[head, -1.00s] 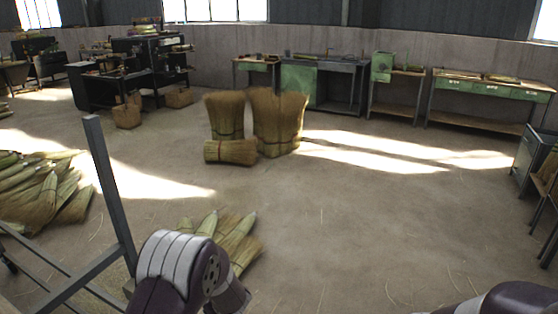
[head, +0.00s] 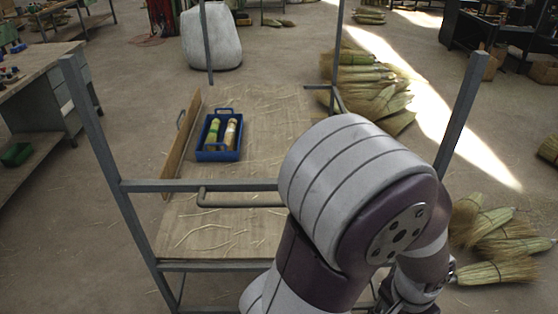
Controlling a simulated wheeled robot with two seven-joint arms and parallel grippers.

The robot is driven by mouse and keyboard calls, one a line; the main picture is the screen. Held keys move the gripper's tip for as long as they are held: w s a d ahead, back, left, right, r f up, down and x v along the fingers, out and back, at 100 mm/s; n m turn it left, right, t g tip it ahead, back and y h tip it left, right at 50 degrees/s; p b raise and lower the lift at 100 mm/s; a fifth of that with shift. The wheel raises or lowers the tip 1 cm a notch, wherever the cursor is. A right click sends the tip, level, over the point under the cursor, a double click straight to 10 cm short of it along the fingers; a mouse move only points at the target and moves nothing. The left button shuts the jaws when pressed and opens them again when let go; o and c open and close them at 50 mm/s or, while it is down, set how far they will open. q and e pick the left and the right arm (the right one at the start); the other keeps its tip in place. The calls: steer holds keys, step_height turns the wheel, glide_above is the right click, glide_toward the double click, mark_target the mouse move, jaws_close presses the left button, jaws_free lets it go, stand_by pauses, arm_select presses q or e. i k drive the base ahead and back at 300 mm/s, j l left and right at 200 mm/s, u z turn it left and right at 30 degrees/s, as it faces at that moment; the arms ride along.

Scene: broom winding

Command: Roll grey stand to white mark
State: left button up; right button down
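The grey stand (head: 120,187) is a metal frame with upright posts and a wooden deck (head: 215,243), standing in front of me in the head view. A grey handle bar (head: 240,190) sticks out from its near crossbar. A blue tray (head: 219,153) with two bottle-like items lies on the deck. My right gripper is out of the picture. No white mark on the floor shows; only sunlit patches do.
Broom straw bundles (head: 376,85) lie behind and right of the stand, and more (head: 492,240) lie at the right. A white sack (head: 211,38) stands behind it. A workbench (head: 42,70) is at the left. Bare floor shows between the bench and stand.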

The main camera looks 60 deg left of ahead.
mark_target(235, 210)
steer(key=u, duration=2.2)
